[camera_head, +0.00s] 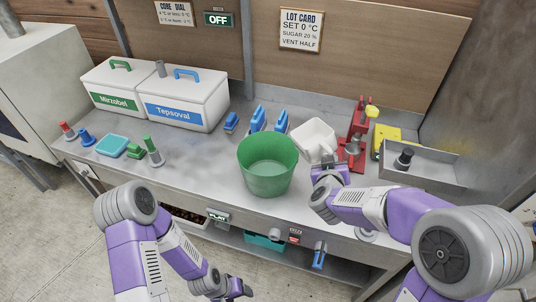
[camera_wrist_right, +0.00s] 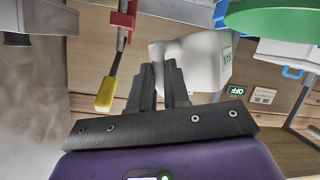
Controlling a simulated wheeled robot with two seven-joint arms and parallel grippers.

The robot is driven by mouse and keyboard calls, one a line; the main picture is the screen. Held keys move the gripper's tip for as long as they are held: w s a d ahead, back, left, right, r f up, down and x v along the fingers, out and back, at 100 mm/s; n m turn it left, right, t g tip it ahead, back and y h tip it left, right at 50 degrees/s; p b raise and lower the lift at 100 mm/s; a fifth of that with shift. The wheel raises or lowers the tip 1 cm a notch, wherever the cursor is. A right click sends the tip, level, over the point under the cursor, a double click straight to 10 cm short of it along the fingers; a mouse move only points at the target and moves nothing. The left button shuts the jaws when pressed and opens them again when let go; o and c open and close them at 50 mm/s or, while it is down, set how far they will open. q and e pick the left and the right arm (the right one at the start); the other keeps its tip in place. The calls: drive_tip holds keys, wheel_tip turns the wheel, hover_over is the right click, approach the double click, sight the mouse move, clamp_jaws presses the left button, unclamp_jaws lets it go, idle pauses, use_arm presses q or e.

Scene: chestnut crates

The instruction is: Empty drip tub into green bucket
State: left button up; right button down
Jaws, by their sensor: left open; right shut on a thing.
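The green bucket (camera_head: 267,170) stands upright at the front middle of the steel counter, and its inside looks empty. It also shows at the top right of the right wrist view (camera_wrist_right: 275,18). The white drip tub (camera_head: 314,138) is just right of the bucket and looks tilted. My right gripper (camera_head: 328,168) is shut on the tub's near side; the wrist view shows the tub (camera_wrist_right: 208,62) at the fingertips (camera_wrist_right: 165,75). I cannot see what the tub holds. My left gripper (camera_head: 238,288) is open and empty, low in front of the counter.
A red press (camera_head: 358,125) and a steel tray (camera_head: 430,168) stand right of the tub. Blue clips (camera_head: 258,118) are behind the bucket. Two white lidded boxes (camera_head: 187,103) stand at the back left, with small coloured items in front. The counter (camera_head: 200,165) left of the bucket is clear.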

drive_tip(key=shift+d+f+m+y+b, duration=0.35)
drive_tip(key=shift+d+f+m+b, duration=0.25)
drive_tip(key=shift+b, duration=0.55)
drive_tip(key=shift+d+f+m+y+b, duration=0.4)
drive_tip(key=shift+f+b, duration=0.45)
drive_tip(key=shift+b, duration=0.25)
drive_tip(key=shift+d+f+m+y+b, duration=0.35)
drive_tip(key=shift+d+f+b, duration=0.3)
drive_tip(key=shift+b, duration=0.5)
drive_tip(key=shift+a, duration=0.1)
